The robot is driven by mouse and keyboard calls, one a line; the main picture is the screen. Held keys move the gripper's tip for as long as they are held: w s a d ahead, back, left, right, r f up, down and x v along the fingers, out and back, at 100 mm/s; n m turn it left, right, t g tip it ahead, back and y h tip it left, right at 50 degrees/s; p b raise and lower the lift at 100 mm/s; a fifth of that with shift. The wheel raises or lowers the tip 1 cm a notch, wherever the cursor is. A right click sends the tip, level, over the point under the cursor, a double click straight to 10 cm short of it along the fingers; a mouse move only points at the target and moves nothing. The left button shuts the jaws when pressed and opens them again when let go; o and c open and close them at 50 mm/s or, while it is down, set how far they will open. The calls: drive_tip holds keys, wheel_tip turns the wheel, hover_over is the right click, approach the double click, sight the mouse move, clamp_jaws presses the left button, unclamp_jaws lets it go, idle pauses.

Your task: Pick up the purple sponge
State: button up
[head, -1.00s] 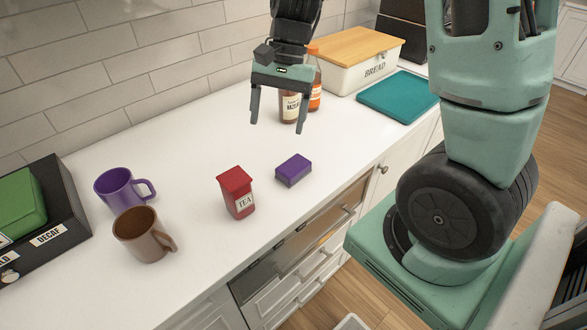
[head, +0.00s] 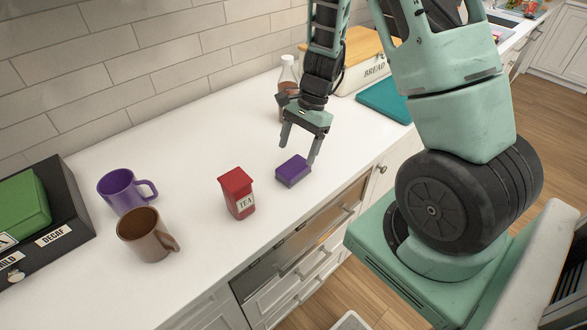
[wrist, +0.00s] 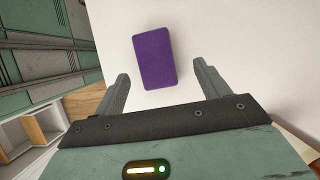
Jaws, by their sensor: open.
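The purple sponge (head: 293,171) is a small flat block on the white counter, to the right of the red tea tin. My gripper (head: 299,154) is open and empty, with its fingers pointing down close to the sponge in the head view. In the wrist view the sponge (wrist: 154,58) lies on the counter beyond the fingertips, between their lines. The open fingers of my gripper (wrist: 160,72) stand to its left and right, and do not touch it there.
The red tea tin (head: 237,194) stands left of the sponge. A purple mug (head: 122,192) and a brown mug (head: 144,236) are further left. A bottle (head: 288,75), a bread box (head: 375,70) and a teal board (head: 384,101) are behind. The counter's front edge is close to the sponge.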

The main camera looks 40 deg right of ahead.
sight(293, 165)
drive_tip(key=shift+s+p+x, duration=0.2)
drive_tip(key=shift+p+x, duration=0.05)
drive_tip(key=shift+x, duration=1.1)
drive_tip(key=shift+s+p+x, duration=0.15)
drive_tip(key=shift+p+x, duration=0.1)
drive_tip(key=shift+x, duration=1.1)
drive_tip(key=shift+a, duration=0.15)
drive_tip(key=c, duration=1.1)
drive_tip(key=shift+r, duration=0.15)
wheel_tip(293, 165, up, 10)
drive_tip(key=shift+f, duration=0.1)
drive_tip(key=o, duration=0.3)
drive_tip(key=shift+c, duration=0.9)
